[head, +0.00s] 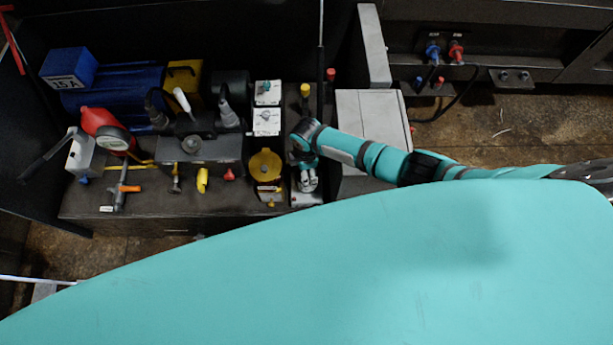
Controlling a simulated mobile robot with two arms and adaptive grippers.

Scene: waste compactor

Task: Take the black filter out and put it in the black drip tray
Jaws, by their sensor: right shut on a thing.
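My right arm reaches in from the right. My right gripper (307,180) points down over the narrow dark strip of the machine deck, just right of the yellow round cap. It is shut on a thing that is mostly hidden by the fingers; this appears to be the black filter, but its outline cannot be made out. I cannot pick out the black drip tray with certainty among the dark surfaces. My left gripper is not in view.
Left of the gripper stand a yellow round cap (265,165), white valve blocks (267,121) and a blue motor (115,89). A grey box (369,112) stands close on the right. My large teal body covers the lower picture.

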